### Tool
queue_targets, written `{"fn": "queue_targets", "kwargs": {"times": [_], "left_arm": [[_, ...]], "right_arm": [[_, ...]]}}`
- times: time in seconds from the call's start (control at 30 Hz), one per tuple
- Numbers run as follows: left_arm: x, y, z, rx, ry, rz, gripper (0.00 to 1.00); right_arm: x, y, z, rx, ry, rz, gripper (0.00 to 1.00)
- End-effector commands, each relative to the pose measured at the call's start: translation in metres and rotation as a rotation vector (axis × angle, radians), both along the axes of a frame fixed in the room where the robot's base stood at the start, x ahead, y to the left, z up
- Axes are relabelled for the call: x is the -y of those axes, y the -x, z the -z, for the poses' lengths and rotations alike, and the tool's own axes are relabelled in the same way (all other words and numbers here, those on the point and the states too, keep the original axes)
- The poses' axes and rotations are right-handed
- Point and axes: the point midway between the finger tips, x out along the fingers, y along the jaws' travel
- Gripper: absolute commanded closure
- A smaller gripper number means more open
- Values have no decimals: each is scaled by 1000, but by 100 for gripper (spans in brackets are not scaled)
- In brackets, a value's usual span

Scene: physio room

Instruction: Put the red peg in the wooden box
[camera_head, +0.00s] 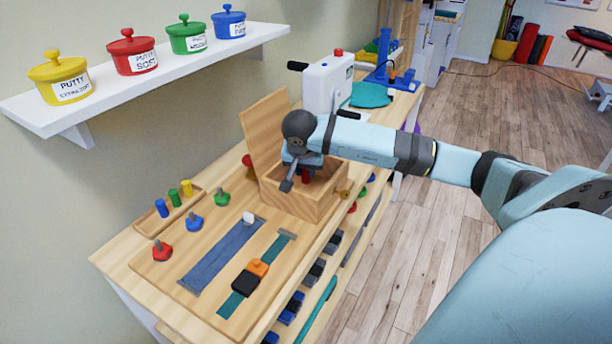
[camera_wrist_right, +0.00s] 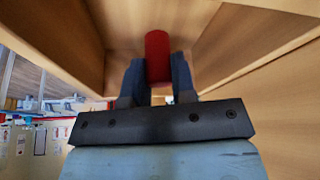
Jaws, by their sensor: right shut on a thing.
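The wooden box (camera_head: 325,205) stands on the bench with its lid (camera_head: 264,130) raised at the back left. My right gripper (camera_head: 303,180) reaches down into the open box. It is shut on the red peg, whose red side shows below the fingers (camera_head: 306,177). In the right wrist view the red peg (camera_wrist_right: 158,56) is between the two dark fingers (camera_wrist_right: 157,80), with the box's wooden walls around it. I cannot tell whether the peg touches the box floor. My left gripper is not in view.
A small tray (camera_head: 150,222) holds blue, green and yellow pegs at the left. A board with knobs, a zip (camera_head: 222,256) and a buckle strap (camera_head: 250,279) lies in front. A white device (camera_head: 326,85) stands behind the box. A wall shelf (camera_head: 150,82) carries putty pots.

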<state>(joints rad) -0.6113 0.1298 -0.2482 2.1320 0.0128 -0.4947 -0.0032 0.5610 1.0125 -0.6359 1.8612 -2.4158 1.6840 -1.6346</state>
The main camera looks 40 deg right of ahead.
Motion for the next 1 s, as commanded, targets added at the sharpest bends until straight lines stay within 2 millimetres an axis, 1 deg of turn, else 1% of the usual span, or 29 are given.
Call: {"fn": "queue_targets", "kwargs": {"times": [0.03,0.1,0.2,0.43,0.57,0.6,0.67,0.7,1.0], "left_arm": [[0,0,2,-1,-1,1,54],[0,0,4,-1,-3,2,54],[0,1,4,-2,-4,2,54],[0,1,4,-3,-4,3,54],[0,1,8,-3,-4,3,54],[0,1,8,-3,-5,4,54],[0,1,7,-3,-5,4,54],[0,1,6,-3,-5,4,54],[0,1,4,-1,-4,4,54]], "right_arm": [[0,1,10,-5,0,1,98],[-1,1,22,-4,-2,0,98],[-1,1,32,-4,-1,0,98],[0,0,32,-2,0,-1,98],[0,0,36,-2,0,-1,98],[0,0,36,-2,0,-1,74],[0,0,35,-2,0,-1,60],[0,0,35,-2,0,-1,51],[0,0,33,-2,0,-1,50]]}}
